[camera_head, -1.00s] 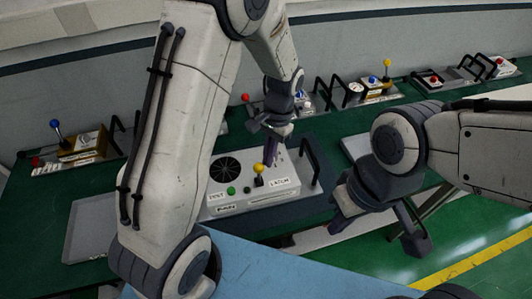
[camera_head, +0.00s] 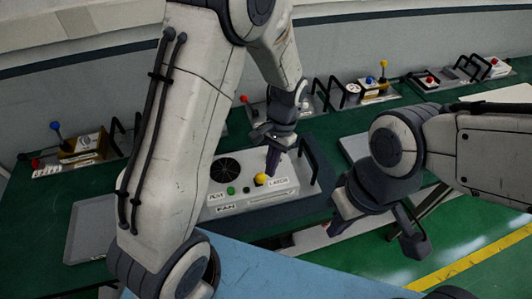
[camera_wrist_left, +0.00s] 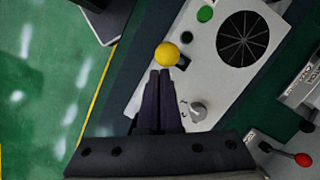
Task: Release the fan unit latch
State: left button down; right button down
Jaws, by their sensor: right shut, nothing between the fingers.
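The fan unit (camera_head: 225,207) is a pale box with a round black fan grille (camera_head: 225,169), a green button (camera_head: 231,190) and a LATCH label (camera_head: 279,183). Its latch lever has a yellow ball knob (camera_head: 261,179), which sits low over the panel; its stem is hidden. My left gripper (camera_head: 272,172) points down right beside the knob. In the left wrist view its fingers (camera_wrist_left: 159,73) are together and empty, with their tips at the yellow knob (camera_wrist_left: 167,54); whether they touch is unclear. My right gripper (camera_head: 343,215) is shut and empty, right of the unit.
A black handle (camera_head: 311,160) rises at the unit's right end. Other panels with levers stand along the back of the green bench, including a blue-knobbed lever (camera_head: 55,127) at left. A grey tray (camera_head: 88,228) lies left of my left arm.

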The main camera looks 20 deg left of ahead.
pick_arm(q)
jog(key=shift+a, duration=0.1)
dwell(0.4)
